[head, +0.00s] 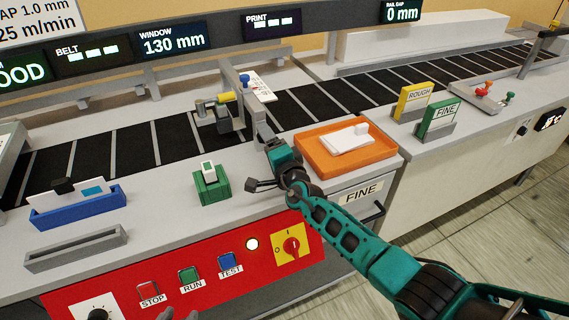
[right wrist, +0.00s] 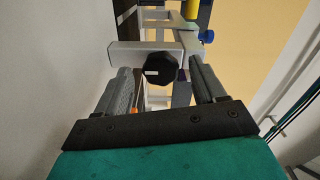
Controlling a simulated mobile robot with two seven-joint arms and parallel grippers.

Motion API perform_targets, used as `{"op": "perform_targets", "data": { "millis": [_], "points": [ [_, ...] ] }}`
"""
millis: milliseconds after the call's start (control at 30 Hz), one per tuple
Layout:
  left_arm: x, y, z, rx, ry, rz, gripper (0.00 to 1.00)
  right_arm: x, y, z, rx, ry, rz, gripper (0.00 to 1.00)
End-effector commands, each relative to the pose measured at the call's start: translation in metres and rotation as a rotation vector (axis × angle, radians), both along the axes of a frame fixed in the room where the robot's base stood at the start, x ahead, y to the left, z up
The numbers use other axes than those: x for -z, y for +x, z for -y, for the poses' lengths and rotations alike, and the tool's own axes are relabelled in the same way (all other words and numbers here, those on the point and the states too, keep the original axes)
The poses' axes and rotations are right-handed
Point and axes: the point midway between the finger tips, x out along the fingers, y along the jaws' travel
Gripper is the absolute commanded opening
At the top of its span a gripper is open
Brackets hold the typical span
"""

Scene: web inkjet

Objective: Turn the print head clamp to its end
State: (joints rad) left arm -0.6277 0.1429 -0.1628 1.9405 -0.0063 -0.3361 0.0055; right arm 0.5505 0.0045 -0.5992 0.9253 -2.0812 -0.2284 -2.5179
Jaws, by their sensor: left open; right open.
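The print head (head: 222,108) is a grey block with a yellow cylinder (head: 226,97) over the belt in the head view. The right wrist view shows a black clamp knob (right wrist: 161,69) on a light grey bar. My right gripper (right wrist: 157,80) is open, its two fingers on either side of the knob; I cannot tell whether either touches it. In the head view my right arm reaches from the lower right to the print head and hides part of it. Only the grey fingertips of my left gripper (head: 178,314) show at the bottom edge, open and empty.
An orange tray (head: 316,163) with a white piece lies right of my right wrist. A green block (head: 210,186), a blue holder (head: 78,207) and a grey slotted holder (head: 76,249) stand on the front ledge. The red control panel (head: 135,270) is below. An overhead display rail spans the top.

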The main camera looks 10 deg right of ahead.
Motion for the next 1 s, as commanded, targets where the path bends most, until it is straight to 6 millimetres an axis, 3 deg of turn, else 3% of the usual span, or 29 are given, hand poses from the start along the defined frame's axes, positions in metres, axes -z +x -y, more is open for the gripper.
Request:
{"op": "perform_targets", "data": {
  "millis": [700,1000],
  "points": [
    [-0.002,0.003,0.000,0.000,0.000,0.006,0.43,0.000,-0.097,0.034,0.003,-0.004,0.003,0.70],
    [-0.002,0.003,0.000,0.000,0.000,0.006,0.43,-0.001,-0.109,0.038,0.003,-0.005,0.003,0.70]
  ]
}}
